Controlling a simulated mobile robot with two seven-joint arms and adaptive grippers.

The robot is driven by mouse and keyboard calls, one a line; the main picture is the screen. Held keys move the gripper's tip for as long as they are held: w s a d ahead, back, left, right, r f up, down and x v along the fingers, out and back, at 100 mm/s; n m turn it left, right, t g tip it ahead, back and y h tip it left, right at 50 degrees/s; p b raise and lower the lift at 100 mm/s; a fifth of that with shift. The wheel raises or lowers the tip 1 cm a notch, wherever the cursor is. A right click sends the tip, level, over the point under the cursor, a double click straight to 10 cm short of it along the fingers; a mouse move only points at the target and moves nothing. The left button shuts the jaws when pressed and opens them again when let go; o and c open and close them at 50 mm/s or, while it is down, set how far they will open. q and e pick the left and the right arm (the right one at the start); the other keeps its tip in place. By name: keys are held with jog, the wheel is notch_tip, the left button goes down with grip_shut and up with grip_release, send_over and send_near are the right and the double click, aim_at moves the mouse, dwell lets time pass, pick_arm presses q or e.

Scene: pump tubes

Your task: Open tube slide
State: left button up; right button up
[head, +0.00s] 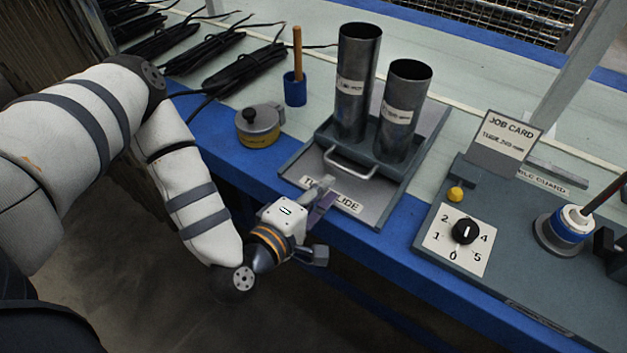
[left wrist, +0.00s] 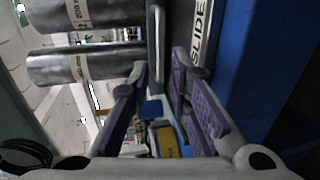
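The tube slide is a grey tray (head: 319,146) on a flat base, with a light metal handle (head: 351,169) on its front. Two upright metal tubes, a taller one (head: 357,85) and a shorter one (head: 402,115), stand in the tray. My left gripper (head: 325,191) is at the base's front edge, just short of the handle, partly covering the slide label (head: 342,203). In the left wrist view its purple-padded fingers (left wrist: 160,68) are apart and empty, and the handle (left wrist: 158,42) lies ahead, between the fingertip directions. Contact with the handle is not visible. My right gripper is not in view.
A round tin (head: 258,128) and a blue holder with a wooden stick (head: 295,88) stand left of the slide. A dial panel (head: 458,239) and job card (head: 504,141) are at right. Black cable bundles (head: 243,68) lie behind. The blue bench edge (head: 235,165) runs in front.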

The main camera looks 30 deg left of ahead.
pick_arm(q)
jog(key=v, duration=0.4)
jog(key=shift+s+r, duration=0.1)
jog(key=shift+s, duration=0.25)
jog(key=s+d+f+m+g+h+p, duration=0.2)
jog(key=s+d+f+m+g, duration=0.25)
jog(key=s, duration=0.25)
jog(key=s+d+f+m+g+h+p, duration=0.2)
jog(key=s+d+f+m+g, duration=0.1)
jog(key=s+m+g, duration=0.25)
jog(key=s+a+m+g+y+p, duration=0.1)
jog(key=s+a+m+g+y, duration=0.1)
jog(key=s, duration=0.7)
jog(key=s+a+m+g+y+p, duration=0.1)
jog(key=s+a+m+g+y, duration=0.1)
jog(key=s+a+m+g, duration=0.3)
jog(key=s+a+g, duration=0.1)
jog(key=s+a, duration=0.1)
jog(key=s, duration=0.2)
jog(key=shift+s+a+r+y+p, duration=0.25)
jog(key=shift+a+y+p, duration=0.05)
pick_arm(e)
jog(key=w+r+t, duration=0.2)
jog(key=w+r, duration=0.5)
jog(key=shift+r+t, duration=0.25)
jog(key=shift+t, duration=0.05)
